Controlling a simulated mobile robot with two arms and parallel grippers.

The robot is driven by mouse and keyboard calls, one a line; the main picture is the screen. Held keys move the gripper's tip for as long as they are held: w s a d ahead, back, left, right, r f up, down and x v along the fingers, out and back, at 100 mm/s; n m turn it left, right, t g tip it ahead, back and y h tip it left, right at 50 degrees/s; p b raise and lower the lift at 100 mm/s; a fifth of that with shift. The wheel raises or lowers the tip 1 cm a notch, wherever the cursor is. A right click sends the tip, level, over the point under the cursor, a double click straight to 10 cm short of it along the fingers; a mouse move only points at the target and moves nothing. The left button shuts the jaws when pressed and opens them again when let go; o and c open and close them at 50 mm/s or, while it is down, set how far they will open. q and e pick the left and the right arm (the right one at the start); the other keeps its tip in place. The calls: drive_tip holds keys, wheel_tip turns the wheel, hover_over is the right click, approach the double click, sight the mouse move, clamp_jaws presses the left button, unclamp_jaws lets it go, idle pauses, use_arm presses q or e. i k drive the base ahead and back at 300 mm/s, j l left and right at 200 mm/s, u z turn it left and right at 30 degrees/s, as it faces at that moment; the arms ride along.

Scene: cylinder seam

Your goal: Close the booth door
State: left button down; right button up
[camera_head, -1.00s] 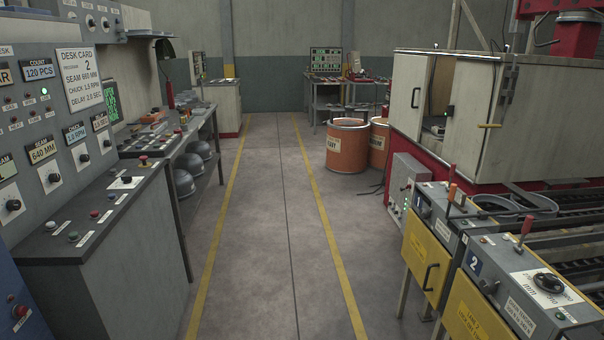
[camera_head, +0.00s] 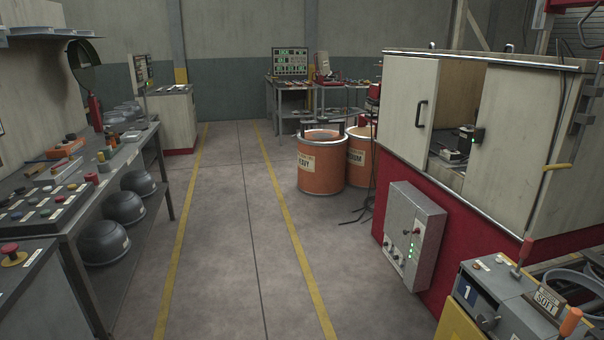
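The booth (camera_head: 552,150) stands at the right, a pale wooden cabinet on a red base. Its left door panel (camera_head: 409,100) has a black vertical handle (camera_head: 420,113). A dark gap between this panel and the right panel (camera_head: 505,140) shows that the booth is open there. A small black device with a green light (camera_head: 469,138) is in or at the gap. A yellow handle (camera_head: 558,167) is on the booth's right part. Neither of my grippers is in view.
A grey control box (camera_head: 413,235) juts from the booth's red base. Orange drums (camera_head: 320,165) stand beyond it. A workbench (camera_head: 75,195) with bowls lines the left. A control unit marked 1 (camera_head: 500,290) is at the lower right. The aisle floor (camera_head: 235,230) between yellow lines is clear.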

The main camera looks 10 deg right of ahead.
sight(410, 87)
drive_tip(key=i+z, duration=0.25)
drive_tip(key=i, duration=1.85)
